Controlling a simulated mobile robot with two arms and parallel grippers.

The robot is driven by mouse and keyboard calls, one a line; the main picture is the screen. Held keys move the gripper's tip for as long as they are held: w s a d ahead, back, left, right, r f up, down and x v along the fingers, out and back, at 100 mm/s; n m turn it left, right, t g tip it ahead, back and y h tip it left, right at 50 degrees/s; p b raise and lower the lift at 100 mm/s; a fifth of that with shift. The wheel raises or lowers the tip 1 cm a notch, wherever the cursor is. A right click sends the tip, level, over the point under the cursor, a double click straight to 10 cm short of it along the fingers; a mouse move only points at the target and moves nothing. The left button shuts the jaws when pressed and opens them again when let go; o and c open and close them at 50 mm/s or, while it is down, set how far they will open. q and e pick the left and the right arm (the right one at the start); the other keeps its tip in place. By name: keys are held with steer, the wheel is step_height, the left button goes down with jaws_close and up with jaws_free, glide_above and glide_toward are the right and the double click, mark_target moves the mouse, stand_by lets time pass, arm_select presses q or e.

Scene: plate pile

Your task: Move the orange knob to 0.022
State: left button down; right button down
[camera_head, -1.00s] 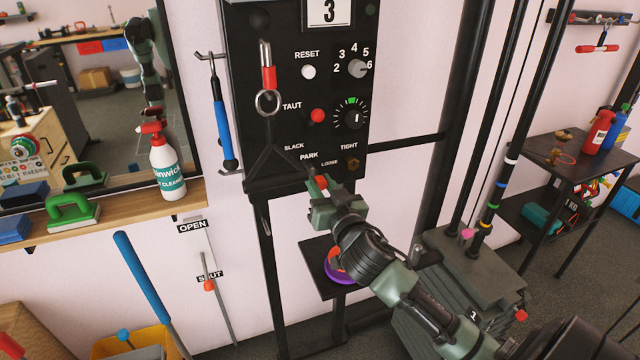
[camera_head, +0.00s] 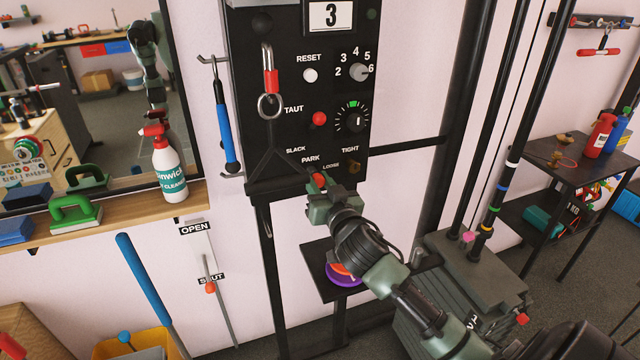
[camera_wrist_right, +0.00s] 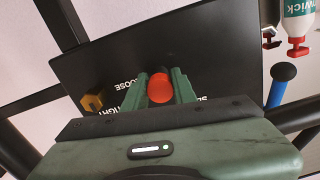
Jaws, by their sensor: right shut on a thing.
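The orange-red knob (camera_head: 319,180) sits at the lower edge of the black panel (camera_head: 285,120), just below the printed words PARK and LOOSE. My right gripper (camera_head: 318,186) reaches up from the lower right and is shut on this knob. In the right wrist view the round knob (camera_wrist_right: 160,88) shows between the two green fingers of my right gripper (camera_wrist_right: 160,92), with the panel behind. The knob's stem and slot are hidden by the fingers. A second small orange knob (camera_head: 210,287) is on the OPEN/SHUT lever at the wall, untouched. My left gripper is not in view.
A brass knob (camera_head: 354,167) sits just right of the gripper under TIGHT. A red button (camera_head: 319,118) and a black dial (camera_head: 351,117) are above. A blue-handled tool (camera_head: 224,125) hangs left of the panel. A small black shelf (camera_head: 318,262) stands below.

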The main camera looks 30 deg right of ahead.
steer(key=shift+r, duration=0.1)
steer(key=c, duration=1.1)
jaws_free()
steer(key=shift+w, duration=0.1)
steer(key=b+v, duration=0.1)
steer(key=v, duration=0.6)
steer(key=shift+s+a, duration=0.1)
steer(key=shift+s, duration=0.25)
